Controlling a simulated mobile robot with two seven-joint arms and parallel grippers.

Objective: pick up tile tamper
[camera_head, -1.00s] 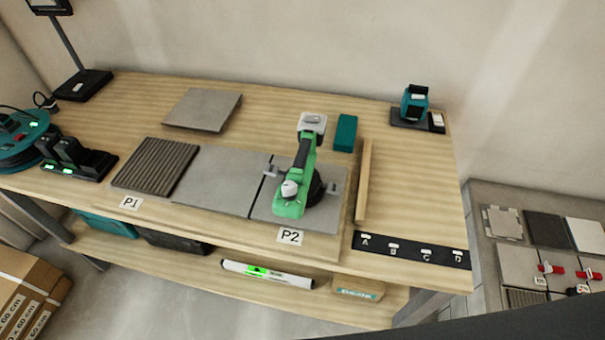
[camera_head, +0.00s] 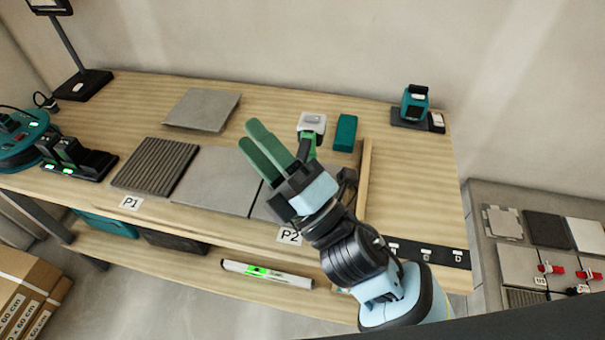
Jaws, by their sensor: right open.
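The tile tamper is a green power tool lying across the grey tile (camera_head: 221,178) at the P2 end of the bench. In the head view only its far end, a grey-white block (camera_head: 312,124) with some green below it, shows clearly; my right gripper and arm hide the rest. My right gripper (camera_head: 250,134) has two green fingers, open and empty, pointing up and left over the tiles. It is in front of the tamper in the picture; I cannot tell its height above it. My left gripper is not in view.
A teal block (camera_head: 345,132) stands just right of the tamper's far end, beside a wooden strip (camera_head: 364,178). A ribbed dark tile (camera_head: 156,167) and a loose grey tile (camera_head: 203,110) lie to the left. A small teal device (camera_head: 415,103) stands at the back right.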

